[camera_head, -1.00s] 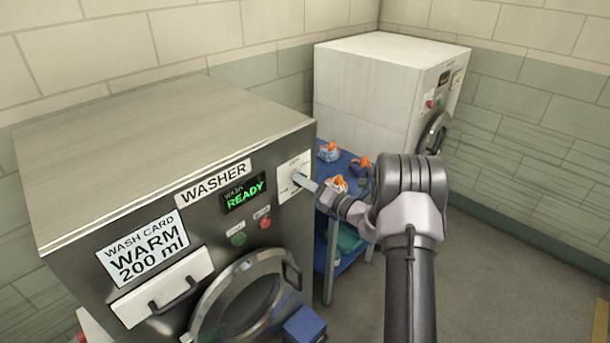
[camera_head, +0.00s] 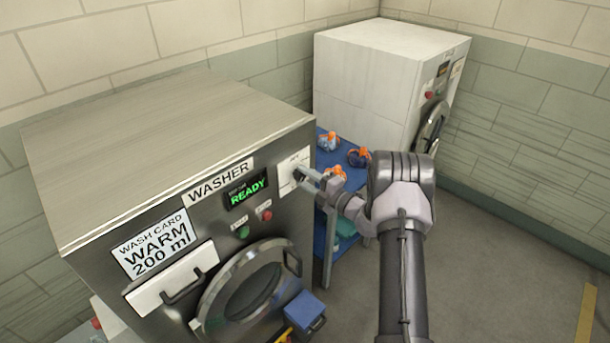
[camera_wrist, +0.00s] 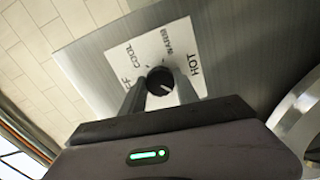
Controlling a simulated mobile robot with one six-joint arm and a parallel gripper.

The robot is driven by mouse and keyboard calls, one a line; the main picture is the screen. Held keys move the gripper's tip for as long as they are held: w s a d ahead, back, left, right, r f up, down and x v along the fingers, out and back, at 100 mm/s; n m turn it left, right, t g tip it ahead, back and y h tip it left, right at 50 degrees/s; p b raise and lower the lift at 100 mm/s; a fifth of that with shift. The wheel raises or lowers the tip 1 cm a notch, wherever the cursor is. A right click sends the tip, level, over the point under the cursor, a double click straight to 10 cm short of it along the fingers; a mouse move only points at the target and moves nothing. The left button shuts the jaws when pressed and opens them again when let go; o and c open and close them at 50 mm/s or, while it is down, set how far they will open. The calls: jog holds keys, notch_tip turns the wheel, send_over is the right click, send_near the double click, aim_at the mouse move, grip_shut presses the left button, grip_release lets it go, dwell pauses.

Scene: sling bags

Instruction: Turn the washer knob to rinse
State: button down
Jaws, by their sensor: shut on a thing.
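The washer (camera_head: 100,215) is a grey metal machine at left with a "READY" display (camera_head: 246,194). A white dial plate (camera_head: 288,184) is at its upper right front corner. In the wrist view the plate (camera_wrist: 125,60) reads "COOL" and "HOT", with a partly hidden label at left and a blurred one at top; I see no legible "rinse". The black knob (camera_wrist: 159,80) has a white mark on its lower right side. My gripper (camera_head: 300,176) is at the plate; in the wrist view its fingers (camera_wrist: 158,90) are shut on the knob, one on each side.
Below the dial are a green button (camera_head: 243,232), a red button (camera_head: 266,216) and the round door (camera_head: 215,300). A blue cart (camera_head: 330,158) with bottles stands right beside the washer, near my gripper. A white machine (camera_head: 370,80) stands behind. Floor at right is clear.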

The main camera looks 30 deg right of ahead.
jog(key=shift+m, duration=0.6)
jog(key=c, duration=0.9)
grip_release()
jog(key=shift+s, duration=0.1)
jog(key=v, duration=1.7)
jog(key=shift+s, duration=0.1)
